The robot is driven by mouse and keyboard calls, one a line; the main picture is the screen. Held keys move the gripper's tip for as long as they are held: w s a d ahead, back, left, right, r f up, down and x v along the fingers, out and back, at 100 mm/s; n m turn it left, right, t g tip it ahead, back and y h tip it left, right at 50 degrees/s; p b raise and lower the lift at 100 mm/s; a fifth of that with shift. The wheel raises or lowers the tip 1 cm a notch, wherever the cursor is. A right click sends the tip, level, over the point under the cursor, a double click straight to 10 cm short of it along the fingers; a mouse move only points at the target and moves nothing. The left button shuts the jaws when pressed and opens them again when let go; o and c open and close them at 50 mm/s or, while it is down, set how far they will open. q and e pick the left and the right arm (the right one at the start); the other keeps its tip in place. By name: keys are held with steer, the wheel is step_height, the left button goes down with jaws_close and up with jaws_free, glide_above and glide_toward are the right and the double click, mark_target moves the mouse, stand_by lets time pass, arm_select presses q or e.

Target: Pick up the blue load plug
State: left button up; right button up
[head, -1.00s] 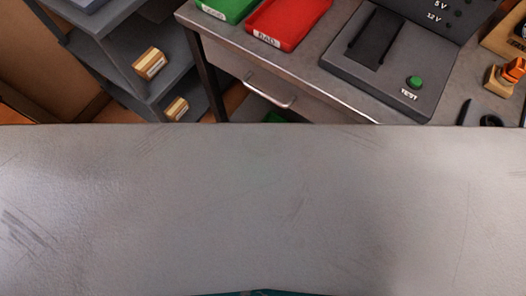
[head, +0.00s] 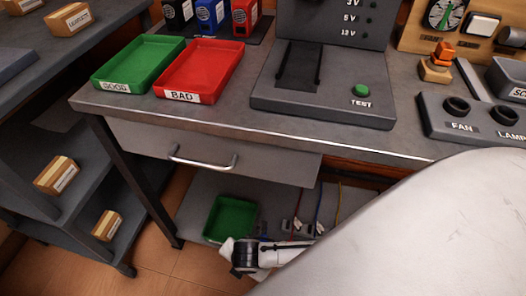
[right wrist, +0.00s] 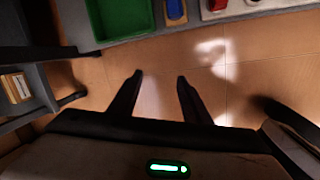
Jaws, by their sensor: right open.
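A blue block-shaped item (head: 210,16) stands between a black one and a red one on a dark stand at the back of the bench. A smaller blue item (right wrist: 175,11) lies on the lower shelf beside the green tray, in the right wrist view. I cannot tell which of them is the blue load plug. My right gripper (right wrist: 160,82) is open and empty, with bare floor between its fingers, apart from the small blue item. In the head view a white and black arm part of mine shows before the lower shelf; its fingertips cannot be made out. My left gripper is not in view.
On the bench are a green GOOD tray (head: 104,84), a red BAD tray (head: 178,96) and a test unit (head: 322,112). A drawer handle (head: 202,162) sticks out. A lower green tray (head: 231,217) and cables sit below. Grey shelving (head: 80,203) stands left.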

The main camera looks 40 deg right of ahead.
mark_target(264, 237)
steer(key=w+d+f+n+h+b, duration=0.1)
steer(key=w+d+f+b, duration=0.1)
steer(key=d+f, duration=0.2)
steer(key=w+d+f+n+h+b, duration=0.1)
steer(key=w+d+f+b, duration=0.1)
steer(key=d+f+b, duration=0.1)
steer(key=w+d+f+n+h+b, duration=0.1)
steer(key=w+d+f+n+b, duration=0.1)
steer(key=d+f, duration=0.3)
steer(key=shift+w+b, duration=0.4)
steer(key=shift+b, duration=0.15)
steer(key=shift+d+f, duration=0.1)
steer(key=shift+f, duration=0.05)
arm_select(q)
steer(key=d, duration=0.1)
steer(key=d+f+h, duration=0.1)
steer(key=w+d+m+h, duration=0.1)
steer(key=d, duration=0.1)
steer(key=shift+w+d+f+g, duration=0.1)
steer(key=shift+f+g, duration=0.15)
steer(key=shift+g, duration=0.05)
arm_select(e)
jaws_close()
